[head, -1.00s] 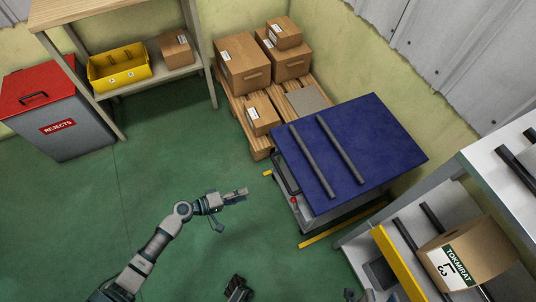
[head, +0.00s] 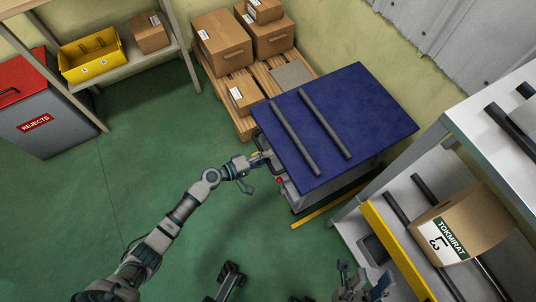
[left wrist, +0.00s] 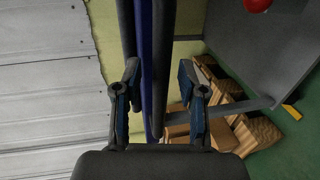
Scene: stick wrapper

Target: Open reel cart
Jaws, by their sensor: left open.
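The reel cart has a blue top (head: 330,125) with two dark bars (head: 325,122) on it, a dark side handle (head: 268,143) and a red knob (head: 279,180). My left gripper (head: 262,160) is at the cart's left side by the handle. In the left wrist view my left gripper (left wrist: 160,85) is open, with a dark upright bar (left wrist: 160,60), seemingly the handle, between its fingers. The blue top's edge (left wrist: 145,40) and red knob (left wrist: 257,5) show there too. What seems my right gripper (head: 362,283) is partly cut off at the bottom edge; its jaws are unclear.
A pallet (head: 242,122) with several cartons stands behind the cart. To the right is a white rack (head: 480,115) with a carton (head: 465,225). A red-lidded reject bin (head: 55,118) stands far left. Green floor (head: 150,180) is free left of the cart.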

